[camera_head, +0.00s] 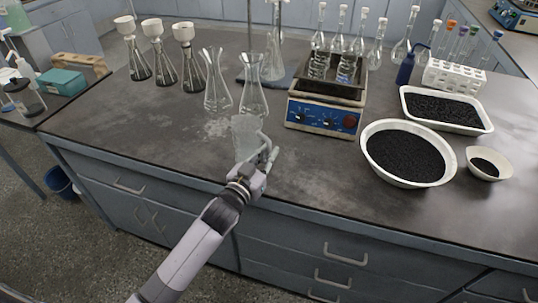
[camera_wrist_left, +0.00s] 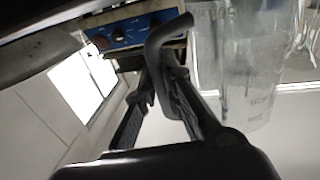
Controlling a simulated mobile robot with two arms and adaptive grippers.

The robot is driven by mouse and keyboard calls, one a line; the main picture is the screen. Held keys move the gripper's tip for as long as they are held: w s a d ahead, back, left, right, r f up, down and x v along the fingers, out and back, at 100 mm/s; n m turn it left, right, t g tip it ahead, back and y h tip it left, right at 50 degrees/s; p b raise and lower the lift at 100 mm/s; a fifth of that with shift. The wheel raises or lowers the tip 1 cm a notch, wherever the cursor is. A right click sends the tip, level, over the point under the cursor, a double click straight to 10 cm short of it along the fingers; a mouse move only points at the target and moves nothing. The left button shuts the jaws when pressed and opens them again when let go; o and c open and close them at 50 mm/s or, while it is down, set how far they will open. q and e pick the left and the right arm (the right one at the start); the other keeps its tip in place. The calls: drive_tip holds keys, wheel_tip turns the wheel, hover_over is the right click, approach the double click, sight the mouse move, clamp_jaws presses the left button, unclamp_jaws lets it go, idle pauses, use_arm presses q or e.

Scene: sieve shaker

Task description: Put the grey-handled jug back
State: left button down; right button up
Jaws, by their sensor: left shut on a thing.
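The grey-handled jug (camera_head: 246,138) is a clear, frosted-looking vessel near the front edge of the bench, left of the shaker's blue control panel. My left gripper (camera_head: 264,170) reaches it from the front and is shut on its grey handle. In the left wrist view the clear jug wall with faint markings (camera_wrist_left: 232,65) is at the right, and the bent grey handle (camera_wrist_left: 164,40) runs down between the fingers. The jug looks about upright in the head view. I cannot tell whether its base touches the bench. My right gripper is not in view.
Two empty clear flasks (camera_head: 217,92) stand just behind the jug. Several funnel-topped flasks (camera_head: 160,62) stand farther left. The blue-fronted shaker (camera_head: 322,117) is to the right, then a white bowl of black granules (camera_head: 372,165). The bench top (camera_head: 325,190) is clear at the front.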

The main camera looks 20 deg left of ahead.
use_arm(q)
drive_tip(key=shift+f, duration=0.15)
drive_tip(key=shift+f, duration=0.1)
drive_tip(key=c, duration=1.7)
unclamp_jaws()
drive_tip(key=v, duration=1.2)
drive_tip(key=shift+b, duration=0.3)
